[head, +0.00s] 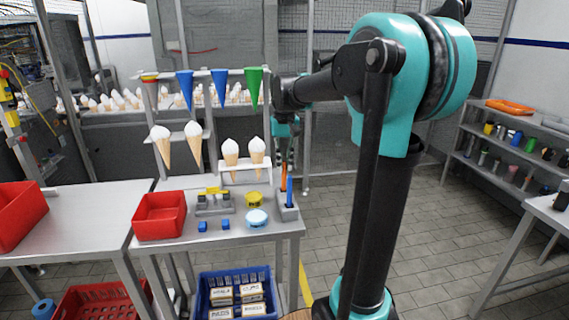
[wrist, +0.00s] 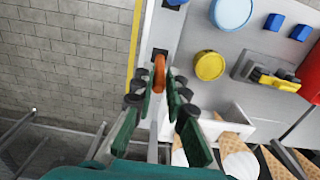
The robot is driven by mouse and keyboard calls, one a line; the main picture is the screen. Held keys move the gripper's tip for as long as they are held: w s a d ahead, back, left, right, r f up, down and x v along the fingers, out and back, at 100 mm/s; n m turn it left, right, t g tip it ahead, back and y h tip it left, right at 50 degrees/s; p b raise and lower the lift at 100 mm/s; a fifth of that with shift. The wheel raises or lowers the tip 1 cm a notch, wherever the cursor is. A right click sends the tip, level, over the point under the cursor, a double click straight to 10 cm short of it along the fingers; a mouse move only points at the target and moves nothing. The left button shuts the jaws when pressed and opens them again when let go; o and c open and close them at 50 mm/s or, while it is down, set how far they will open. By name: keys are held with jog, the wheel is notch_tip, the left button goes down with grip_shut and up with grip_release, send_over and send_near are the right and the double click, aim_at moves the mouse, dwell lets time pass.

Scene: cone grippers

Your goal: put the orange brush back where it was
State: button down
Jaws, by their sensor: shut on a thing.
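My gripper (head: 285,150) points down over the right end of the table, shut on the orange brush (head: 283,184). In the wrist view the brush's orange part (wrist: 159,74) shows between the fingers of my gripper (wrist: 160,98). The brush is roughly upright above the grey holder (head: 287,209). A dark socket (wrist: 160,53) of the holder shows right by the brush's end. I cannot tell whether the end is inside it or just above.
A rack with ice-cream cones (head: 230,150) stands close beside my gripper. A yellow tub (head: 254,200), a blue-lidded tub (head: 257,218), small blue blocks (head: 203,226) and a red bin (head: 160,214) share the table (head: 180,245).

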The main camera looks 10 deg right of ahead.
jog(key=c, duration=1.5)
grip_release()
jog(key=shift+c, duration=0.2)
notch_tip(320, 180, up, 12)
